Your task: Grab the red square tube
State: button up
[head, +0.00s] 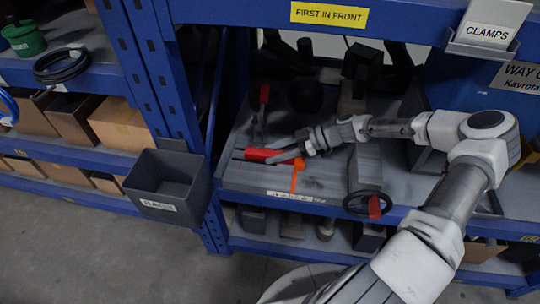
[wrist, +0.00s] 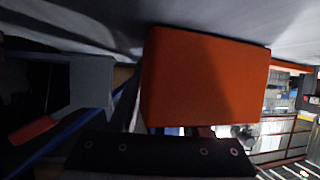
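A red piece (head: 262,155) lies on the grey middle shelf in the head view, left of my gripper (head: 303,146); it may be the red square tube. A bright orange piece (head: 298,172) lies just below my gripper, reaching toward the shelf's front edge. In the wrist view a large flat-sided orange-red block (wrist: 205,78) fills the middle, very close to the camera; I cannot tell which of the two it is. A dark bolted part of my gripper (wrist: 160,155) crosses the bottom. Fingertips and any contact are unclear.
A grey bin (head: 165,190) hangs on the blue upright at left. A clamp with a red handle (head: 374,207) sticks out over the shelf's front edge. Dark tools (head: 305,95) crowd the back. A red-tipped grey part (wrist: 35,130) shows at left in the wrist view.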

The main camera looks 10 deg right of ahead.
grip_shut()
